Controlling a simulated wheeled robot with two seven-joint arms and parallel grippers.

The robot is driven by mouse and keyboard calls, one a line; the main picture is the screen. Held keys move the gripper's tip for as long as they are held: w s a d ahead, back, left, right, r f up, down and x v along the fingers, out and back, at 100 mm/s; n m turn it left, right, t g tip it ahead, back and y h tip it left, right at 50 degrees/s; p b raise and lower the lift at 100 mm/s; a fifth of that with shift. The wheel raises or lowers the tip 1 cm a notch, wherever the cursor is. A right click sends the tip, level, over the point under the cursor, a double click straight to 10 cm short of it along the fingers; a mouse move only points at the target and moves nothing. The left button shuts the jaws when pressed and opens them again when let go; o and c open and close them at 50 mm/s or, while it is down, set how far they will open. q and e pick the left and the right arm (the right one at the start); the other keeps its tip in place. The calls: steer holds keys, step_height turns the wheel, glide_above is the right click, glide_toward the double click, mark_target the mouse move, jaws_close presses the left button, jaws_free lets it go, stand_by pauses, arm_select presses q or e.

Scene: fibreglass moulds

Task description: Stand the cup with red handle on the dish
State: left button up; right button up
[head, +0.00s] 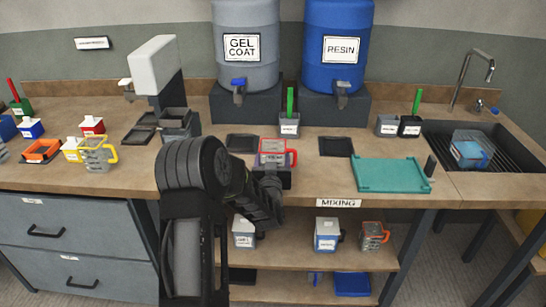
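The cup with red handle (273,146) is a grey cup with red edging, its handle on the right. It stands upright at the middle of the bench, near the front edge. My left gripper (272,174) is right in front of it and hides its lower part. I cannot tell whether the fingers are open or closed on the cup. Two flat dark square dishes lie behind it, a left dish (242,143) and a right dish (336,147); which one the task means is unclear. Both look empty. My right gripper is out of view.
A teal tray (392,174) lies right of the cup. A pot with a green stick (289,125) stands behind it. A cup with yellow handle (97,154) and other small containers stand at left. A sink (492,148) is at right.

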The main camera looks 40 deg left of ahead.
arm_select(q)
steer(key=shift+f, duration=0.15)
steer(key=o, duration=0.9)
steer(key=shift+f, duration=0.1)
steer(key=o, duration=0.5)
steer(key=shift+r, duration=0.25)
steer(key=b+v, duration=0.2)
steer(key=v, duration=0.8)
steer(key=shift+s+d, duration=0.6)
steer(key=shift+s, duration=0.15)
